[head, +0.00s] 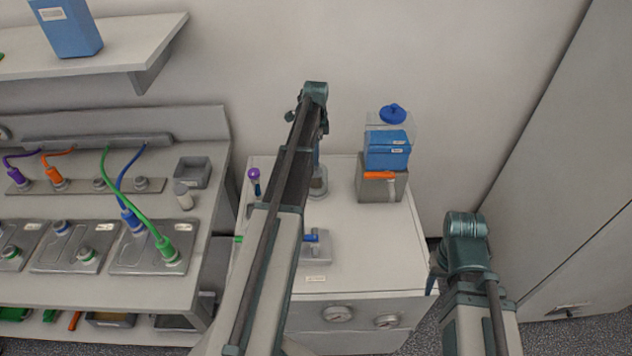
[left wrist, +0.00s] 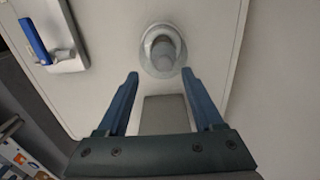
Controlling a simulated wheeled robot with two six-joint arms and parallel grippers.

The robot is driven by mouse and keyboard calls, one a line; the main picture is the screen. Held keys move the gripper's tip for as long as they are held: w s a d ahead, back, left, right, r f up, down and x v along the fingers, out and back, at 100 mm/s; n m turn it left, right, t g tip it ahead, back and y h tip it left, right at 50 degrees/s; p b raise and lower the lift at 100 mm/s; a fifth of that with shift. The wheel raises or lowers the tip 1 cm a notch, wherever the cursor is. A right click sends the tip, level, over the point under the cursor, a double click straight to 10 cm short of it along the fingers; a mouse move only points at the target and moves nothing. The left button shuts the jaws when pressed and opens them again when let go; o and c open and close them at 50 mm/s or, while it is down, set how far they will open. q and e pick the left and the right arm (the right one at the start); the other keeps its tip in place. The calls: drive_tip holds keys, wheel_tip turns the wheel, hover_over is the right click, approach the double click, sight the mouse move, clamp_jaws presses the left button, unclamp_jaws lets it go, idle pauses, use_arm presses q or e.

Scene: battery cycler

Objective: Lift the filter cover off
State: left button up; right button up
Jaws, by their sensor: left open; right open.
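A round grey fitting with a cylindrical knob on a wider ring, which looks like the filter and its cover (left wrist: 163,52), stands on the pale bench top in the left wrist view. In the head view it is partly hidden behind my left arm (head: 319,182). My left gripper (left wrist: 160,74) is open and empty. Its two blue fingers point toward the fitting, with the knob just beyond the gap between the tips; I see no contact. In the head view my left gripper is mostly hidden by its arm.
A blue box with a clear top and blue cap (head: 388,150) stands on a grey block at the bench's back right. A plate with a blue handle (left wrist: 35,42) lies left of the fitting. A rack with cables (head: 120,210) stands left.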

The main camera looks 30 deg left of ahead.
sight(316, 176)
use_arm(q)
drive_tip(key=f+b, duration=0.5)
drive_tip(key=shift+w+a+f, duration=0.1)
drive_tip(key=shift+w+a, duration=0.05)
drive_tip(key=shift+w, duration=0.15)
clamp_jaws()
idle(1.4)
